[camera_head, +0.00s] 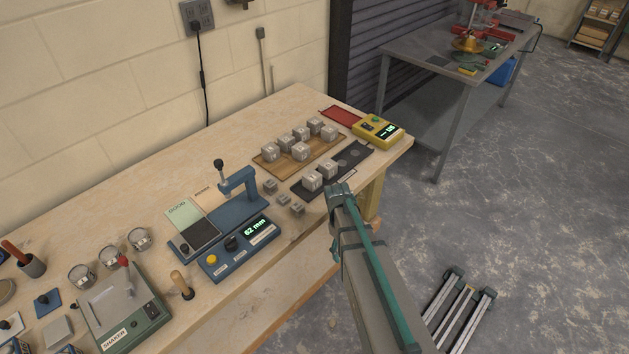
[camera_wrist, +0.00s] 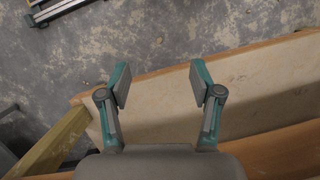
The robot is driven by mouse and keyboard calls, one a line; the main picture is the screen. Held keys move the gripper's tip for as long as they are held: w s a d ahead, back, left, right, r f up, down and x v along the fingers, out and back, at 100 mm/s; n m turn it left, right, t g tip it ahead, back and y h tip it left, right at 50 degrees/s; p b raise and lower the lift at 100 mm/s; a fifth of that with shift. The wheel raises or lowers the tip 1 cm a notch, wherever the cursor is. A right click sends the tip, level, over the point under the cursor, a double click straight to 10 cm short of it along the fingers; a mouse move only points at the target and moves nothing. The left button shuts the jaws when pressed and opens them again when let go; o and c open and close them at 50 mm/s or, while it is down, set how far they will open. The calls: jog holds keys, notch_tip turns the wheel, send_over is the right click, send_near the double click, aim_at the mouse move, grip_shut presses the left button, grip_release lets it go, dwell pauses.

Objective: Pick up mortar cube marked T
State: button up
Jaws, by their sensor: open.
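Several grey mortar cubes stand in rows on a wooden board (camera_head: 262,166) on the workbench. Two more grey cubes (camera_head: 312,181) stand on a dark strip (camera_head: 346,163) in front of it. The cubes bear small marks, too small to read, so I cannot tell which one is T. My gripper (camera_head: 339,188) is just off the front edge of the bench, near the two cubes on the strip in the head view. In the wrist view, my gripper (camera_wrist: 160,82) is open with nothing between its fingers; no cube shows there.
A yellow device (camera_head: 378,131) and a red mat (camera_head: 340,116) are at the bench's far end. A blue device with a "62 mm" display (camera_head: 238,240) stands left of the strip, with small grey pieces (camera_head: 284,199) beside it. A green shaker (camera_head: 122,309) is farther left.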

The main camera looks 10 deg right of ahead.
aim_at(312, 175)
jog(key=w+r+b, duration=0.1)
jog(key=w+r, duration=0.4)
jog(key=w+a+r+n+t+b, duration=0.1)
jog(key=w+r, duration=0.5)
jog(key=w+r+n+t+b, duration=0.1)
jog(key=w+r+b, duration=0.1)
jog(key=w+r, duration=0.4)
jog(key=shift+a+r, duration=0.15)
jog(key=shift+a, duration=0.25)
jog(key=shift+n+t+y, duration=0.4)
jog(key=shift+t+y, duration=0.2)
jog(key=w+a+r, duration=0.1)
jog(key=r, duration=0.1)
jog(key=w+a+r+b, duration=0.1)
jog(key=w+a+r, duration=0.2)
jog(key=r, duration=0.1)
jog(key=shift+w+a+r, duration=0.2)
jog(key=shift+a+r, duration=0.05)
jog(key=shift+a+f+p, duration=0.1)
jog(key=shift+f+p, duration=1.45)
jog(key=shift+f, duration=3.7)
jog(key=shift+c, duration=0.3)
jog(key=c, duration=1.1)
